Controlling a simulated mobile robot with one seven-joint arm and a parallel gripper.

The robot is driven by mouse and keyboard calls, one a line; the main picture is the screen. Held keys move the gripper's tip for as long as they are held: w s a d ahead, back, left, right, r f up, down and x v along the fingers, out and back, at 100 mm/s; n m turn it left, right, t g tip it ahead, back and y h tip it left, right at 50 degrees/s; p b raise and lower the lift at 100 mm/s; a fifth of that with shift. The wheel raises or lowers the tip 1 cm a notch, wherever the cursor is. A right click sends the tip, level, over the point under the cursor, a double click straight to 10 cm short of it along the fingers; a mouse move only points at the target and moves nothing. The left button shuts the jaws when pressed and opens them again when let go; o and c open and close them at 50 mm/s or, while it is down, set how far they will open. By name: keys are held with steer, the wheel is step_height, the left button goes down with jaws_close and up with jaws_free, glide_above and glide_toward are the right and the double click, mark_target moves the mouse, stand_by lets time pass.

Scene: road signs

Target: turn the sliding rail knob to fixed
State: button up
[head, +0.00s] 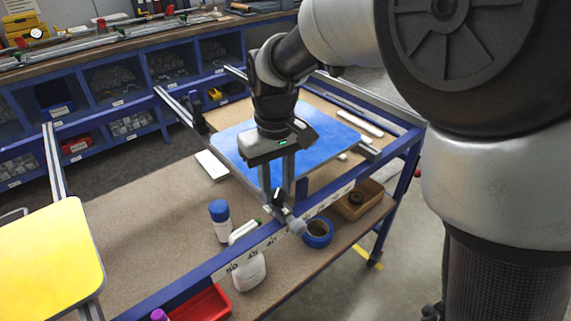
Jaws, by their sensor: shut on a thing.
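A blue sign panel (328,143) lies flat on the rails of the work frame. A numbered scale rail (325,205) runs along the near side of the frame. My gripper (281,199) points down at this near rail, in front of the blue panel's near edge. Its fingers are shut on the sliding rail knob (278,196), a small dark part largely hidden between them. A round grey end piece (297,226) shows just below the fingertips. The knob's exact setting and any marking for it cannot be read.
A yellow sign panel (45,255) lies at the left. A blue bench with bins (120,85) stands behind.

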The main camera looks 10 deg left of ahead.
mark_target(277, 193)
steer(key=shift+r, duration=0.1)
steer(key=m+p, duration=0.1)
steer(key=m, duration=0.2)
steer(key=shift+p, duration=0.35)
steer(key=shift+m+p, duration=0.8)
steer(key=shift+m, duration=1.2)
steer(key=o, duration=1)
steer(key=shift+o, duration=0.2)
step_height(277, 193, up, 17)
steer(key=p, duration=0.2)
steer(key=shift+r+p, duration=0.15)
steer(key=shift+p, duration=0.15)
